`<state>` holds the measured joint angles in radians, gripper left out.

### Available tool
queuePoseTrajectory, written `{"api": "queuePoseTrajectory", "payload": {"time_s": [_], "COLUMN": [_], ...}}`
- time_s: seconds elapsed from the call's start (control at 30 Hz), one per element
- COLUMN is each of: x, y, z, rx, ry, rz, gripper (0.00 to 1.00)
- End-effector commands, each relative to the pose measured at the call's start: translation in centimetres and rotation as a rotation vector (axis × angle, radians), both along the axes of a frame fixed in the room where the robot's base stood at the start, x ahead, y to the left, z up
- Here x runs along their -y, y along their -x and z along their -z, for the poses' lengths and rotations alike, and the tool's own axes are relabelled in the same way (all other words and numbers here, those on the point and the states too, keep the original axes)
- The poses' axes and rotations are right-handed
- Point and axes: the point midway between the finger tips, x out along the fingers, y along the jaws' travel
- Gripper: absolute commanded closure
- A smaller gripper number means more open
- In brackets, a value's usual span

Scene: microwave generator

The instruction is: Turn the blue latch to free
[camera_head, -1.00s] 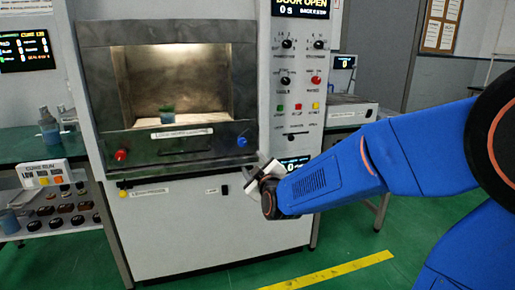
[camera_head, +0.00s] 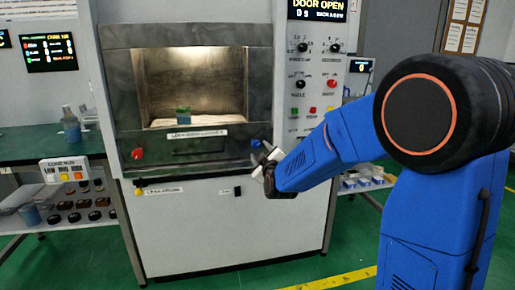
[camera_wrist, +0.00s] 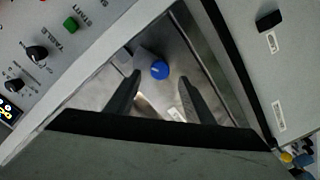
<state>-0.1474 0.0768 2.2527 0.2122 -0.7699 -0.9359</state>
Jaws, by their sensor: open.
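The blue latch (camera_head: 256,143) is a small round blue knob at the right end of the ledge below the open chamber. In the wrist view the blue latch (camera_wrist: 160,70) lies ahead of my fingertips, roughly midway between them, with a gap on both sides. My gripper (camera_head: 266,160) is in front of the ledge at the latch, just below and right of it in the head view. In the wrist view my gripper (camera_wrist: 161,82) has its two dark fingers apart and nothing between them is held. The exact distance from fingertips to latch is hard to tell.
A red knob (camera_head: 137,154) sits at the ledge's left end. The control panel (camera_head: 318,85) with knobs and buttons rises to the right of the latch. A dark handle (camera_head: 200,150) runs along the ledge.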

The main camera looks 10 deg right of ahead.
Motion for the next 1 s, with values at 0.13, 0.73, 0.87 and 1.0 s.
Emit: {"api": "queuePoseTrajectory", "payload": {"time_s": [0.13, 0.73, 0.87, 1.0], "x": [0.0, 0.0, 0.0, 0.0], "y": [-2.5, -5.8, -5.7, -5.7], "z": [0.0, 0.0, 0.0, 0.0], "rx": [0.0, 0.0, 0.0, 0.0], "ry": [0.0, 0.0, 0.0, 0.0], "rz": [0.0, 0.0, 0.0, 0.0], "gripper": [0.52, 0.52, 0.71, 0.93]}}
